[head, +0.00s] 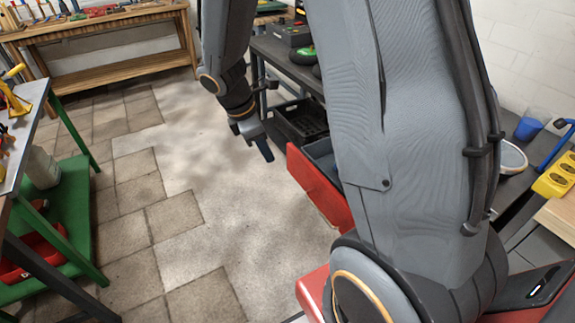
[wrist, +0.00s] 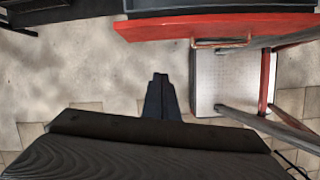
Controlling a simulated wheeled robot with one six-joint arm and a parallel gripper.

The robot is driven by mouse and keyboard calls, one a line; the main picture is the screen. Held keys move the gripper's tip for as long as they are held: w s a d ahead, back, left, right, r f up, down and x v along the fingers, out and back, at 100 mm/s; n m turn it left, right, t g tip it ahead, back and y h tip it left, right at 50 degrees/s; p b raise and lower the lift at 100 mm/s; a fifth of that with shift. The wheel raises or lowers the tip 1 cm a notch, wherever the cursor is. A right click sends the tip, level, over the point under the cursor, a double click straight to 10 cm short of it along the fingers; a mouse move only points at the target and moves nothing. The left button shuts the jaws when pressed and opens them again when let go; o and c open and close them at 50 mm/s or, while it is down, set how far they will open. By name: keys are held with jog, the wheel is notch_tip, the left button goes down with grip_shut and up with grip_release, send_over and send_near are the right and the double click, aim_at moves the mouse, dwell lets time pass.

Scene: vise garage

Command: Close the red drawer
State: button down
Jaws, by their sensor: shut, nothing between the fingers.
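The red drawer (head: 318,190) stands pulled out from under the dark workbench in the head view, its grey inside showing. Its right part is hidden behind my arm. In the wrist view its red front (wrist: 165,29) runs across the top, with a metal handle (wrist: 222,43) on it. My gripper (head: 266,153) is shut and empty, pointing down over the floor to the left of the drawer front, apart from it. In the wrist view my gripper (wrist: 160,80) shows its fingers together, below the drawer front and left of the handle.
A black crate (head: 300,121) sits under the dark workbench (head: 285,58), beyond the drawer. A green-framed cart (head: 75,190) stands at left and a wooden bench (head: 110,75) at the back. The paved floor (head: 185,190) between them is clear.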

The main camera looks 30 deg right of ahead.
jog(key=w+f+n, duration=0.1)
jog(key=w+n, duration=0.1)
send_near(290, 164)
jog(key=s+a+f, duration=0.3)
jog(key=s+f, duration=0.1)
jog(key=f, duration=0.1)
jog(key=shift+n+h, duration=0.3)
jog(key=d, duration=0.4)
jog(key=shift+w+f+p, duration=0.15)
jog(key=shift+f+p, duration=0.15)
jog(key=shift+f, duration=0.05)
jog(key=shift+d, duration=0.1)
